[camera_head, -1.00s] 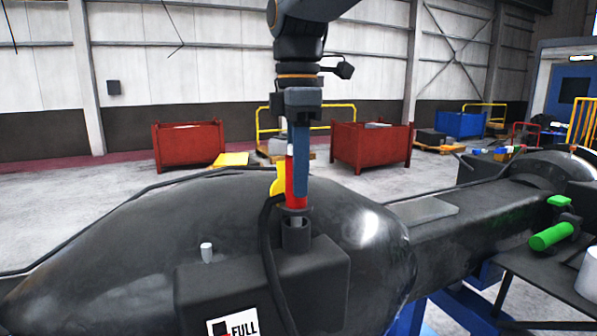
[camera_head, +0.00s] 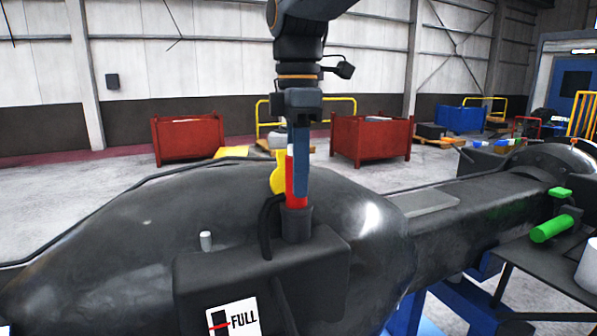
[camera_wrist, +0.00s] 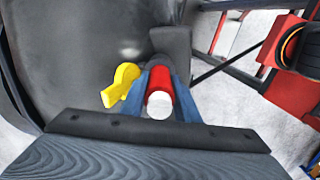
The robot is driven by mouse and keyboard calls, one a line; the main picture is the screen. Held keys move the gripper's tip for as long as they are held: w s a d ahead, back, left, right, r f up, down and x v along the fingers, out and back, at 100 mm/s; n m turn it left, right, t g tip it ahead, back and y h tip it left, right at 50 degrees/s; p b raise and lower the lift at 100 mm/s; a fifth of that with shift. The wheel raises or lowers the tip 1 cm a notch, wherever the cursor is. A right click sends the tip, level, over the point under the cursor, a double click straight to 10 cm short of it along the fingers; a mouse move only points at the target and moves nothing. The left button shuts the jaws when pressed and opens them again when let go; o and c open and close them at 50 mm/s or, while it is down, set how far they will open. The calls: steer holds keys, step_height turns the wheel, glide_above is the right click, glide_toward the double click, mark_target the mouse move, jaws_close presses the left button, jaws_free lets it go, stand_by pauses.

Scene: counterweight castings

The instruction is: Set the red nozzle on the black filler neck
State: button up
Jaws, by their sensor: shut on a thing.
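The red nozzle (camera_head: 290,188) has a yellow lever (camera_head: 278,172) on its left side and a black hose. My gripper (camera_head: 300,190) is shut on it and holds it upright. Its lower end meets the black filler neck (camera_head: 298,228) on top of the dark casting; how deep it sits inside cannot be seen. In the wrist view, the red nozzle (camera_wrist: 162,85) with its white end lies between my gripper's blue fingers (camera_wrist: 160,80), and the yellow lever (camera_wrist: 120,86) is to the left.
The neck rises from a dark box with a FULL label (camera_head: 233,318). A green handle (camera_head: 551,229) is at the right. Red bins (camera_head: 372,138) stand on the floor behind.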

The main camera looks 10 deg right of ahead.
steer(key=o, duration=1)
step_height(320, 180, up, 8)
steer(key=shift+f+b, duration=0.2)
steer(key=shift+b, duration=0.7)
steer(key=shift+r, duration=0.1)
